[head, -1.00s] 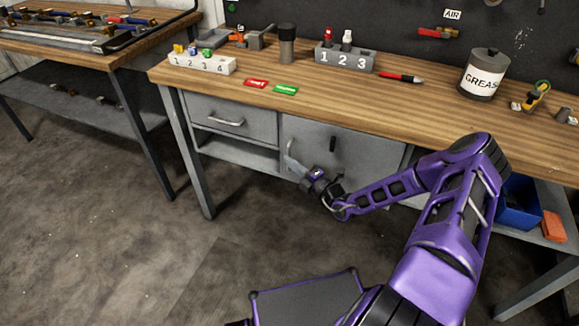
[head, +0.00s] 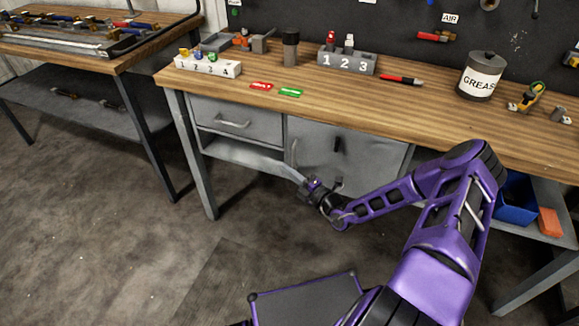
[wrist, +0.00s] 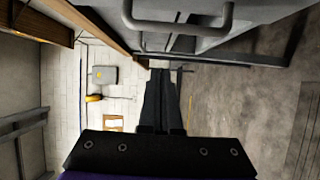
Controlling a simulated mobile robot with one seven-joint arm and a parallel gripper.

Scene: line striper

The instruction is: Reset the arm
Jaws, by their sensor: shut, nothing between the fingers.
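My purple arm reaches forward in the head view, with my gripper (head: 298,178) low in front of the grey drawer and cabinet unit under the workbench. In the wrist view my gripper (wrist: 160,72) shows with its dark fingers together and nothing between them. The drawer (head: 235,118) is closed, with an open shelf below it. The cabinet door (head: 360,152) beside it also looks closed. In the wrist view a drawer handle (wrist: 178,22) is near, above the fingers; I see no contact.
The workbench (head: 330,98) carries a white numbered block (head: 208,66), a grey numbered block (head: 346,62), red and green tags, a red pen (head: 401,80) and a grease can (head: 480,76). A second bench (head: 90,62) stands at left. The floor (head: 110,250) in front is clear.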

